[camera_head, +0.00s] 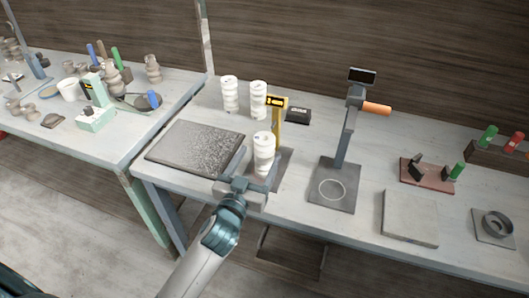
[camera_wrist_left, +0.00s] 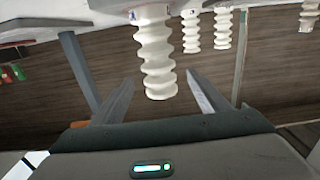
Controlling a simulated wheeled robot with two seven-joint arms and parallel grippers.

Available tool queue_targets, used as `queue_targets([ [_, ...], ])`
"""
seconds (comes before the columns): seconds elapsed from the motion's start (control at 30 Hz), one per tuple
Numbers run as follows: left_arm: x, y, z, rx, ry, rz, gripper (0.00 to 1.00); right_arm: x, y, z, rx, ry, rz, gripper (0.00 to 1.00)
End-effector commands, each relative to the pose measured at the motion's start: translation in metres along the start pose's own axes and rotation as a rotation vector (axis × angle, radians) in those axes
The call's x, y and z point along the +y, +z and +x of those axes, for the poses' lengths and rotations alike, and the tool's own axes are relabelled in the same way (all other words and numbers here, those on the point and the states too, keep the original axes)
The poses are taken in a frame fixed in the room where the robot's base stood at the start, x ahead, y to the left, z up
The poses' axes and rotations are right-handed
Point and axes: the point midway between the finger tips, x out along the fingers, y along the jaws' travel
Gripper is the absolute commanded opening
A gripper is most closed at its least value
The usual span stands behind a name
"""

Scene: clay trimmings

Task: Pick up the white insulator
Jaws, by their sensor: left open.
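A white ribbed insulator (camera_head: 264,146) stands upright in front of the yellow gauge post, at the near side of the table. My left gripper (camera_head: 260,166) is open, with one finger on each side of this insulator. In the left wrist view, which looks upside down, the insulator (camera_wrist_left: 156,58) shows between the two spread fingers (camera_wrist_left: 160,92), with gaps on both sides. I cannot tell how deep it sits between them. Two more white insulators, a left one (camera_head: 229,94) and a right one (camera_head: 258,100), stand upright further back. My right gripper is not in view.
A yellow post with a display (camera_head: 277,108) and a small black box (camera_head: 298,115) are behind the insulator. A speckled dark slab (camera_head: 197,148) lies to the left. A grey stand with an orange handle (camera_head: 345,140) rises to the right. The left table (camera_head: 60,146) is crowded.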

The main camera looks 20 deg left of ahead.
Motion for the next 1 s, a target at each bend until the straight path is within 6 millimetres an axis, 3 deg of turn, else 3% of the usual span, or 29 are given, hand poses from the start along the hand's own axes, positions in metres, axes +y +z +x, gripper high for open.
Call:
queue_targets([
  [0.37, 0.000, -0.002, 0.004, 0.001, 0.000, 0.001, 0.68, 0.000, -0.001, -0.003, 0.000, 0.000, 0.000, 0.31],
  [0.73, 0.001, -0.002, 0.045, 0.000, -0.001, 0.002, 0.68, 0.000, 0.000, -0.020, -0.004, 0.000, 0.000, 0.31],
  [1.0, 0.001, 0.000, 0.052, 0.000, 0.000, 0.001, 0.68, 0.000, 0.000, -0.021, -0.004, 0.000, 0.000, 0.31],
])
